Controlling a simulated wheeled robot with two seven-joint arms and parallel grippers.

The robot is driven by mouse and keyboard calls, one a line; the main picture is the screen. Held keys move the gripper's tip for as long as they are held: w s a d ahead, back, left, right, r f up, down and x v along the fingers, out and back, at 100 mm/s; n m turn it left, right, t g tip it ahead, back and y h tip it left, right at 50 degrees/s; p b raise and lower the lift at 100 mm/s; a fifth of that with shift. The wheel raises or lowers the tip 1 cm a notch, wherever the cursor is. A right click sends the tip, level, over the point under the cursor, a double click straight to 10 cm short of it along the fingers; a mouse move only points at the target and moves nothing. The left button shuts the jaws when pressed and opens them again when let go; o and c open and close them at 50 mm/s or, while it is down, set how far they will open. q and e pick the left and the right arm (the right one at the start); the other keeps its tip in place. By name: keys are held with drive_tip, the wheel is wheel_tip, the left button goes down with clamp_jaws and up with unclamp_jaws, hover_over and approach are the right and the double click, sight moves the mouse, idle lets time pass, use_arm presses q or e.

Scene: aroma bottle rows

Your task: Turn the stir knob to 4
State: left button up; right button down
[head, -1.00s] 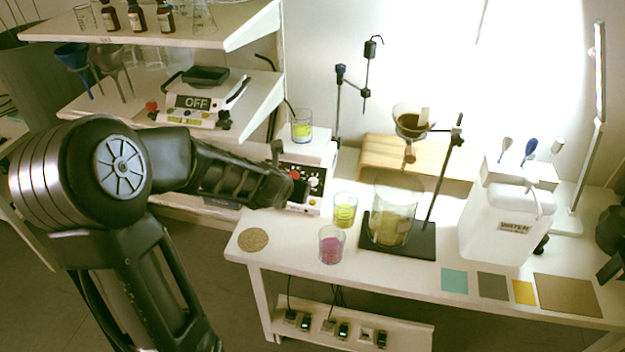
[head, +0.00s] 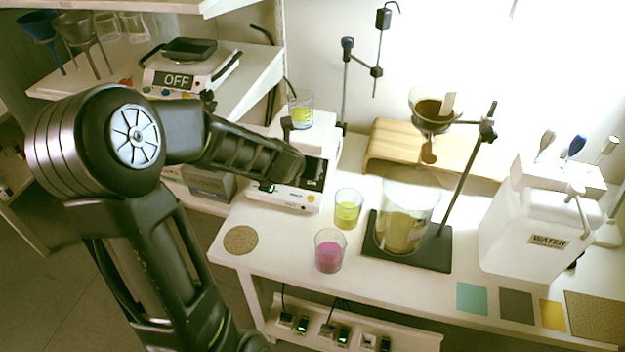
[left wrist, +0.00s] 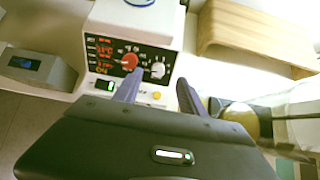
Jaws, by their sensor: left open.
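The hotplate stirrer (head: 288,194) stands at the back left of the bench; my left arm hides most of its front panel in the head view. The left wrist view shows its black panel with a red knob (left wrist: 129,62) and a pale knob (left wrist: 158,70) to the right. The lettering is too small to tell which is the stir knob or its setting. My left gripper (left wrist: 158,80) is open and empty before the panel, its fingertips spread below and around the pale knob in the picture. Contact cannot be told. My right gripper is not in view.
A beaker (head: 301,112) of yellow liquid sits on the stirrer. Glasses of yellow (head: 347,212) and pink (head: 329,255) liquid stand right of it, near a stand with a large beaker (head: 403,225). A wooden stand (head: 395,150) is behind.

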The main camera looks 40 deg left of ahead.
use_arm(q)
wheel_tip(320, 180, down, 3)
drive_tip(key=shift+r+b, duration=0.1)
drive_tip(key=shift+b, duration=0.85)
drive_tip(key=b+x, duration=0.1)
drive_tip(key=x, duration=0.7)
clamp_jaws()
